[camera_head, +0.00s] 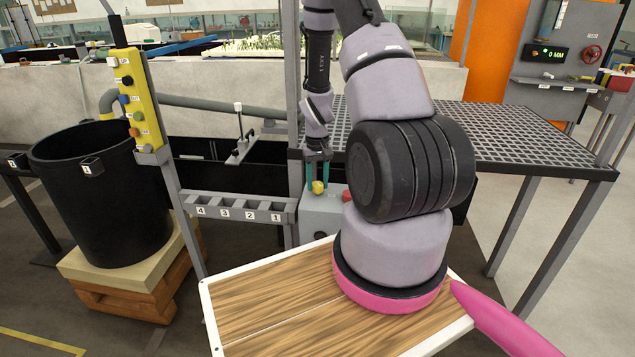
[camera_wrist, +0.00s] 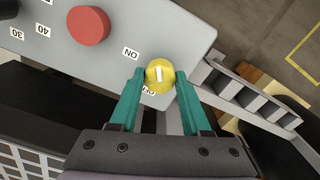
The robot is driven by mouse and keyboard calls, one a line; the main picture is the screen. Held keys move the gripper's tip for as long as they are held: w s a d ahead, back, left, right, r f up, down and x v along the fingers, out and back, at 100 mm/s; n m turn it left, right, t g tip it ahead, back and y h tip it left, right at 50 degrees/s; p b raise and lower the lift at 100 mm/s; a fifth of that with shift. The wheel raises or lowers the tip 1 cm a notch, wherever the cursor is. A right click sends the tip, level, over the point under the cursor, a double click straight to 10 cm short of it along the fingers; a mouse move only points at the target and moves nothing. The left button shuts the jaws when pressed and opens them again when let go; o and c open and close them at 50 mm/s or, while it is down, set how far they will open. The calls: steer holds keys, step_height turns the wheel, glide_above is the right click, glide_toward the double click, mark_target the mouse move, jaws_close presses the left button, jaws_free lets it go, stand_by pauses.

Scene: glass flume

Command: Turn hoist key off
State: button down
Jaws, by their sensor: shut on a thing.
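The hoist key is a round yellow knob (camera_wrist: 160,75) with a white mark on its face. It sits on a grey control box (camera_wrist: 140,35), between the ON label (camera_wrist: 131,53) and a partly covered label that seems to read OFF (camera_wrist: 149,91). My gripper (camera_wrist: 160,78) has its two teal fingers closed on either side of the knob. In the head view my gripper (camera_head: 318,184) reaches down to the yellow knob (camera_head: 318,187) at the top of the grey box (camera_head: 322,213). The white mark runs roughly up and down in the wrist view.
A red button (camera_wrist: 88,26) is on the same box, left of the knob. A numbered rack (camera_head: 240,208) stands left of the box. A yellow button pendant (camera_head: 136,98) hangs above a black bin (camera_head: 100,190). A metal grating (camera_head: 500,135) lies to the right.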

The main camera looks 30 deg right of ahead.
mark_target(317, 183)
steer(key=m, duration=0.6)
steer(key=shift+m, duration=0.3)
stand_by(0.4)
steer(key=shift+c, duration=1.9)
jaws_free()
steer(key=shift+r, duration=0.1)
step_height(317, 183, up, 11)
steer(key=shift+f, duration=0.2)
